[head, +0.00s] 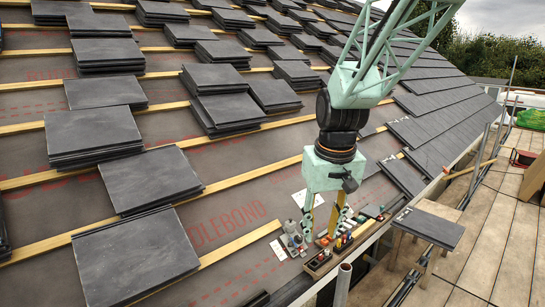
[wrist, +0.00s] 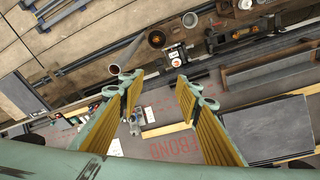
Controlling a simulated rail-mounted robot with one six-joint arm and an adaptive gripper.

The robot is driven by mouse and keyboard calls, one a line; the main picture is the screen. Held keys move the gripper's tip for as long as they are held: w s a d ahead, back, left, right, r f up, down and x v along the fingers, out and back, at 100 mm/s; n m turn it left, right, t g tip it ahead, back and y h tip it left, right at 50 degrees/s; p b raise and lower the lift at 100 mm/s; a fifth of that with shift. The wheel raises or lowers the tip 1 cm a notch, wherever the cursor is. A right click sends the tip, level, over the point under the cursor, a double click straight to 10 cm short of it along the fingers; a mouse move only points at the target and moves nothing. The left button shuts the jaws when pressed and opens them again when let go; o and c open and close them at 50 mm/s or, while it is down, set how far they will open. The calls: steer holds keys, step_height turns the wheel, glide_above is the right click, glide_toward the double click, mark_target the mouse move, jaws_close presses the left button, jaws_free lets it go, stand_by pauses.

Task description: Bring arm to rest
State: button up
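My arm comes down from the top of the head view, with a pale green lattice link and a dark joint above the gripper. My gripper (head: 321,236) points down over the lower part of the roof, beside a group of small tools and parts. In the wrist view my gripper (wrist: 161,80) shows two yellow-padded fingers set apart, with nothing between them. The head view does not clearly show how high the fingertips are above the roof.
Slate stacks (head: 225,108) lie across the battens (head: 245,242) at left. A tool tray (head: 345,250) sits just below the gripper. Laid slates (head: 440,110) cover the right slope. A slate rests on a trestle (head: 432,226) by the eaves, beside a plank scaffold deck (head: 500,225).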

steer(key=s+d+r+m, duration=0.1)
steer(key=s+d+r, duration=0.1)
steer(key=s+r, duration=0.45)
steer(key=s+d+r, duration=0.3)
steer(key=s, duration=0.6)
steer(key=s+d+r+t, duration=0.1)
steer(key=s, duration=0.9)
steer(key=s+d+r+m, duration=0.1)
steer(key=s+d, duration=0.1)
steer(key=s, duration=0.9)
steer(key=shift+s+t, duration=0.3)
steer(key=shift+t, duration=0.1)
steer(key=shift+d+f, duration=0.1)
step_height(320, 180, down, 6)
steer(key=b, duration=0.6)
steer(key=shift+r, duration=0.2)
steer(key=c, duration=0.3)
